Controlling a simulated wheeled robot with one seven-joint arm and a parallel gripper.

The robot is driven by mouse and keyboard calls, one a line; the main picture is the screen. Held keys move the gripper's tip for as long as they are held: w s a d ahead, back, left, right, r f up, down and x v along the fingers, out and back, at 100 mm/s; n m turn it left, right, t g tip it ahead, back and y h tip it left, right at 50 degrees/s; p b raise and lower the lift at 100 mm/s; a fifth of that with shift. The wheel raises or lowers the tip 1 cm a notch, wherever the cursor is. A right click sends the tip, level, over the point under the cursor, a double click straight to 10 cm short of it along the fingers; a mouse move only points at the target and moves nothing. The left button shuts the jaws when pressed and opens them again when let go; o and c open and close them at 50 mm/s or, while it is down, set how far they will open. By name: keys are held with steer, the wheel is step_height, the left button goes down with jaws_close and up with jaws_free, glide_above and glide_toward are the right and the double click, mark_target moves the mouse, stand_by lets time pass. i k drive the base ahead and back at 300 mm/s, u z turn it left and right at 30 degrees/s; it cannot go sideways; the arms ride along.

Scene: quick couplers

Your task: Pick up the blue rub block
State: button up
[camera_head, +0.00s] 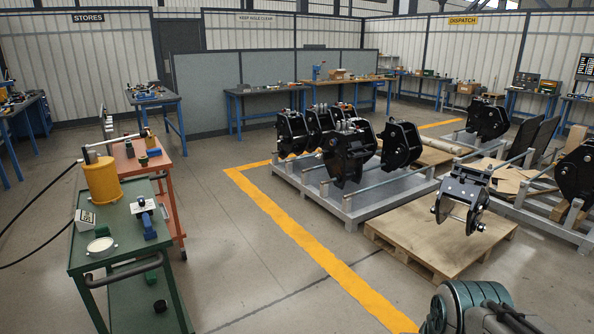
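A small blue block (149,227) is on the top of the green cart (122,215) at the left, near the cart's right edge. A pale metal piece with a dark blue part (142,206) sits just behind it; I cannot tell if the two touch. Part of my arm shows at the bottom right, far from the cart. My gripper's fingers do not show.
The cart also carries a yellow cylinder (102,180), a white-labelled box (86,220) and a round white dish (100,246). An orange cart (142,165) stands behind. Floor between is open.

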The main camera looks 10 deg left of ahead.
mark_target(151, 153)
steer(key=u, duration=0.1)
steer(key=i, duration=1.95)
steer(key=u, duration=0.15)
steer(key=i, duration=1.85)
steer(key=u, duration=0.3)
steer(key=i, duration=1.7)
steer(key=u, duration=0.4)
steer(key=i, duration=1.6)
steer(key=u, duration=1.2)
steer(key=i, duration=1.15)
steer(key=u, duration=1.7)
steer(key=i, duration=1.05)
steer(key=u, duration=0.5)
